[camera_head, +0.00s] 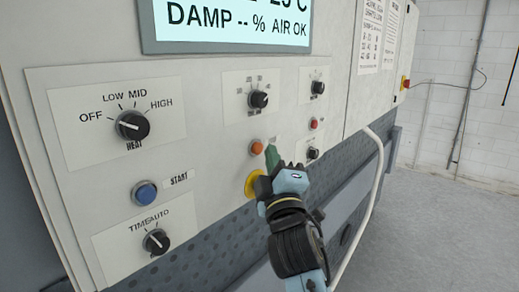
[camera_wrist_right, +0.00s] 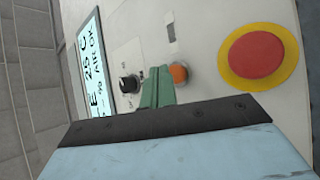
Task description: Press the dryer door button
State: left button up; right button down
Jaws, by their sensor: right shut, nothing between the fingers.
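An orange button (camera_head: 257,147) sits on the pale control panel (camera_head: 215,150), with no readable label; it also shows in the right wrist view (camera_wrist_right: 179,74). My right gripper (camera_head: 271,157) has its green fingertips shut and empty, close to the right of this button in the head view. In the wrist view the shut green fingers (camera_wrist_right: 157,90) are just left of the button. I cannot tell whether they touch the panel. A blue button (camera_head: 145,193) marked START is at the lower left. A small red button (camera_head: 314,124) is at the upper right. My left gripper is out of view.
A red stop button (camera_wrist_right: 262,58) on a yellow ring stands close to the orange button; my gripper partly hides it in the head view. Several black knobs, including the HEAT knob (camera_head: 132,126), stick out. A display (camera_head: 230,22) is above. Open floor (camera_head: 440,240) lies right.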

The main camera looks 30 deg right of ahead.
jog(key=shift+w+a, duration=0.1)
jog(key=shift+w, duration=0.05)
dwell(0.8)
jog(key=shift+w+a, duration=0.1)
jog(key=shift+w, duration=0.15)
jog(key=shift+w+a, duration=0.2)
jog(key=shift+w, duration=0.25)
dwell(0.7)
jog(key=shift+s, duration=0.1)
jog(key=shift+s+d+p, duration=0.3)
jog(key=shift+s+d, duration=0.05)
jog(key=shift+s, duration=0.4)
jog(key=s, duration=0.1)
jog(key=s+d+p, duration=0.1)
jog(key=s, duration=0.1)
jog(key=s+d, duration=0.1)
jog(key=shift+s, duration=0.3)
